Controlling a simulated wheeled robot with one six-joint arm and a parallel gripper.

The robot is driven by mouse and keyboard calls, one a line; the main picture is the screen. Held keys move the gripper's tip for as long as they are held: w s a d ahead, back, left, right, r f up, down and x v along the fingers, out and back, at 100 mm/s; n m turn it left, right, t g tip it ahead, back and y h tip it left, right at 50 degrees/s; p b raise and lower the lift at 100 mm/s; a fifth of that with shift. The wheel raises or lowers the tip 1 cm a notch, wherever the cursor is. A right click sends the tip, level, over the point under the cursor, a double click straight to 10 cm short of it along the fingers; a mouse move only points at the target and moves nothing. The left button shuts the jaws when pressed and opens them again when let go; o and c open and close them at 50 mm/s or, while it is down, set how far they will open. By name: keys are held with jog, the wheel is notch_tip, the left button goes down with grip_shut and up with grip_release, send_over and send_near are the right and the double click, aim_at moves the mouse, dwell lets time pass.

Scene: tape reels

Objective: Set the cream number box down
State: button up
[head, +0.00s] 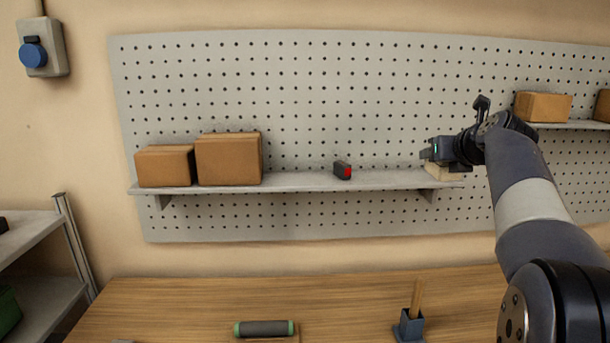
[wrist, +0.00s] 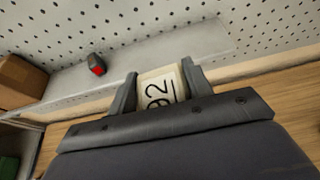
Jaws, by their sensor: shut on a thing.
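The cream number box (wrist: 161,86) shows between my gripper's fingers in the wrist view, with a black-framed number that looks like 92 facing the camera. My gripper (wrist: 158,76) is shut on it, one finger on each side. In the head view the box (head: 443,172) is at the right end of the middle wall shelf (head: 310,182), partly hidden by my gripper (head: 430,158). It is at about the height of the shelf top; I cannot tell whether it touches the shelf.
A small black and red object (head: 343,170) stands mid-shelf, with bare shelf on both sides. Two brown boxes (head: 229,159) (head: 165,166) stand at the shelf's left. The pegboard (head: 300,100) is right behind. Another shelf with a brown box (head: 543,106) is at upper right. A wooden bench (head: 180,305) lies below.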

jog(key=shift+s+m+b, duration=0.25)
jog(key=shift+m+b, duration=0.05)
jog(key=shift+b, duration=0.25)
jog(key=w+p, duration=0.9)
jog(key=w, duration=1)
jog(key=shift+w+r+p, duration=0.15)
jog(key=shift+w+p, duration=0.05)
jog(key=shift+p, duration=0.15)
notch_tip(320, 180, down, 2)
jog(key=shift+w+f+b, duration=0.15)
jog(key=shift+f+b, duration=0.05)
jog(key=shift+b, duration=0.5)
jog(key=shift+f+b, duration=0.7)
jog(key=shift+f, duration=1.3)
jog(key=shift+w+f, duration=0.15)
jog(key=shift+f, duration=0.3)
jog(key=shift+f, duration=0.15)
jog(key=o, duration=1.5)
